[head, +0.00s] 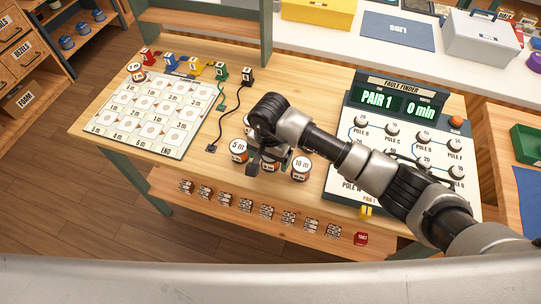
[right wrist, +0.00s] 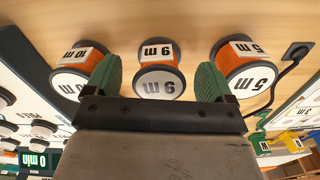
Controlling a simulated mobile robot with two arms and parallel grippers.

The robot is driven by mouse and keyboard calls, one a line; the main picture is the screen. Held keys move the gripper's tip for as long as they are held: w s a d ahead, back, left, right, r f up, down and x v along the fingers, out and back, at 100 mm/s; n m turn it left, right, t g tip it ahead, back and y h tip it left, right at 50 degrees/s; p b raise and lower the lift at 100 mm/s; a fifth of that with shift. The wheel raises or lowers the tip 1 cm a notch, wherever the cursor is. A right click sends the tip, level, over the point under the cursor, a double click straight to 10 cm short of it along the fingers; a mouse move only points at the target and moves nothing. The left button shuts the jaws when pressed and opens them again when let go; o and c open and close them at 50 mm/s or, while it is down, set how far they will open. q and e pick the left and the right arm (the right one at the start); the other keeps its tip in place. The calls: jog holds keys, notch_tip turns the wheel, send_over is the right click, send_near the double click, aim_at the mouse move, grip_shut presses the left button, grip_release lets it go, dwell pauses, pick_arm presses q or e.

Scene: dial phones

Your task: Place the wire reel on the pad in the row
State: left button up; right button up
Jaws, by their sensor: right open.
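My right gripper (head: 270,163) is over the front middle of the wooden table, pointing down. In the right wrist view its green fingers (right wrist: 155,78) are open, on either side of a middle orange wire reel (right wrist: 158,55) with a white label, upside down, apparently 6 m. I cannot tell whether they touch it. A 5 m reel (head: 238,149) and a 10 m reel (head: 301,168) stand beside it. My arm partly hides the middle reel in the head view. The white mat with rows of labelled pads (head: 187,151) lies at the left. My left gripper is not in view.
A reel (head: 137,74) stands at the mat's back left corner. A black cable (head: 228,115) lies between mat and reels. The fault finder panel (head: 385,101) stands at the right, partly behind my arm.

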jog(key=shift+f, duration=0.5)
jog(key=shift+w+f, duration=0.1)
jog(key=shift+f, duration=0.2)
jog(key=c, duration=1.1)
jog(key=shift+o, duration=0.2)
jog(key=shift+r, duration=0.1)
jog(key=shift+r, duration=0.45)
notch_tip(320, 180, up, 3)
jog(key=shift+w+f+b, duration=0.1)
jog(key=shift+b, duration=0.5)
jog(key=s+d+r+b, duration=0.2)
jog(key=s+d+r, duration=0.4)
jog(key=d, duration=0.4)
jog(key=shift+r, duration=0.6)
